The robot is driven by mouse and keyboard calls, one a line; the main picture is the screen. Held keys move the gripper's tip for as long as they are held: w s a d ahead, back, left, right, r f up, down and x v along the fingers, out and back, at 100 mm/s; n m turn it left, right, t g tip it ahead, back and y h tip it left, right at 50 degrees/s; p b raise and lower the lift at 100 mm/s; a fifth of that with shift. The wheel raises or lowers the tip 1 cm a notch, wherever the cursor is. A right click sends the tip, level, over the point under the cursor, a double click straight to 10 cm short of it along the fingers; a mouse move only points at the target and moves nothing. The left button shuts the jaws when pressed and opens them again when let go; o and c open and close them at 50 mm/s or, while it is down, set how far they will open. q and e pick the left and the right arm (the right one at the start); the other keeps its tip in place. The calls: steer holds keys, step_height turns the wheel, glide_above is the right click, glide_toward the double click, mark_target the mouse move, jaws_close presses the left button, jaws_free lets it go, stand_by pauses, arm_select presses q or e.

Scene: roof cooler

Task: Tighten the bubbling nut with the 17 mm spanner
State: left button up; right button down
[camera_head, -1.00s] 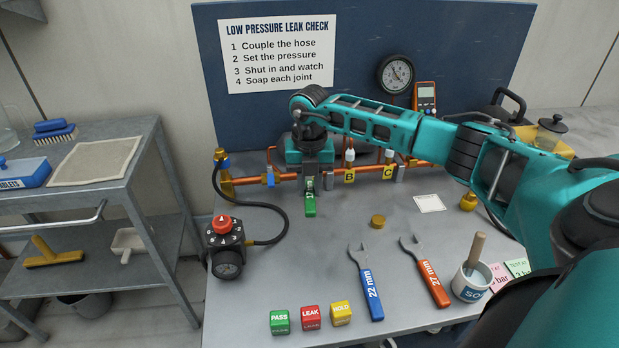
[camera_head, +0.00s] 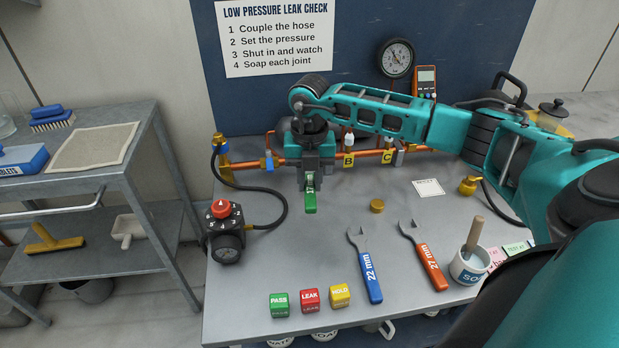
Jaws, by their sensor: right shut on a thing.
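My right gripper (camera_head: 311,172) points down at the copper pipe and is shut on a green-handled spanner (camera_head: 310,203). The spanner's green handle end sticks out below the fingers towards the table front. Its jaw end and its size mark are hidden. The copper pipe (camera_head: 330,160) runs along the back with yellow tags B (camera_head: 348,160) and C (camera_head: 387,157). My gripper covers the stretch left of tag B, so any nut and bubbles there are hidden. My left gripper is not in view.
A blue 22 mm spanner (camera_head: 371,279) and an orange 27 mm spanner (camera_head: 431,267) lie in front. A soap pot (camera_head: 468,268) with a brush stands right. PASS (camera_head: 279,304), LEAK (camera_head: 310,300) and HOLD (camera_head: 340,295) blocks sit at the front. A regulator (camera_head: 223,235) with a hose stands left.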

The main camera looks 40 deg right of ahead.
steer(key=shift+s+a+r, duration=0.15)
steer(key=shift+s+r, duration=0.1)
steer(key=shift+r, duration=0.55)
steer(key=shift+s+a+r, duration=0.15)
steer(key=shift+s+r, duration=0.15)
steer(key=shift+r, duration=0.55)
steer(key=shift+s+a+r, duration=0.15)
steer(key=shift+s+r, duration=0.1)
steer(key=shift+r, duration=0.55)
